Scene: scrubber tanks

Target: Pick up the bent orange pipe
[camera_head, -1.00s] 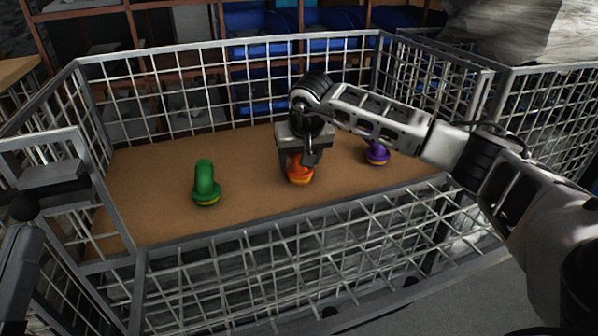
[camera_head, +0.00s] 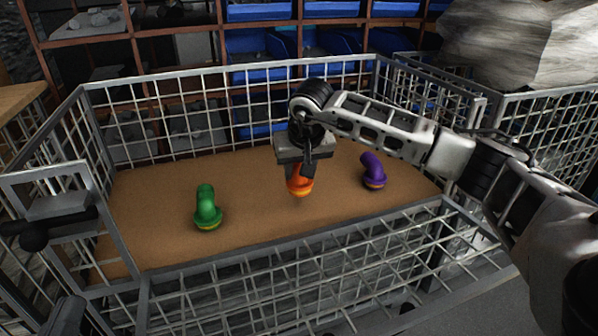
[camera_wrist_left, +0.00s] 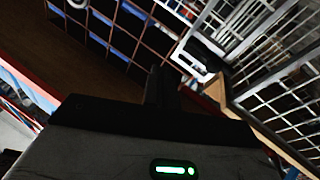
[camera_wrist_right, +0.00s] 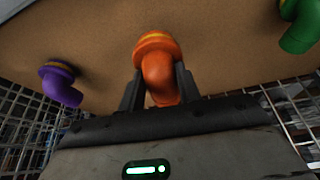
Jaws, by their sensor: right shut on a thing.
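The bent orange pipe (camera_head: 299,184) has a yellow ring at its base. It hangs from my right gripper (camera_head: 305,166), seemingly a little above the brown board. The right wrist view shows the pipe (camera_wrist_right: 160,70) between the two dark fingers of my right gripper (camera_wrist_right: 158,90), which is shut on it. The gripper hides the pipe's upper part in the head view. In the left wrist view my left gripper (camera_wrist_left: 160,86) has its dark fingers together, with nothing seen between them. I cannot make it out surely in the head view.
A green bent pipe (camera_head: 206,208) stands on the brown board (camera_head: 150,195) at left. A purple one (camera_head: 373,170) stands at right. A wire-mesh cage (camera_head: 290,270) surrounds the board. Shelves with blue bins (camera_head: 330,42) stand behind, and a grey rock (camera_head: 515,45) lies at back right.

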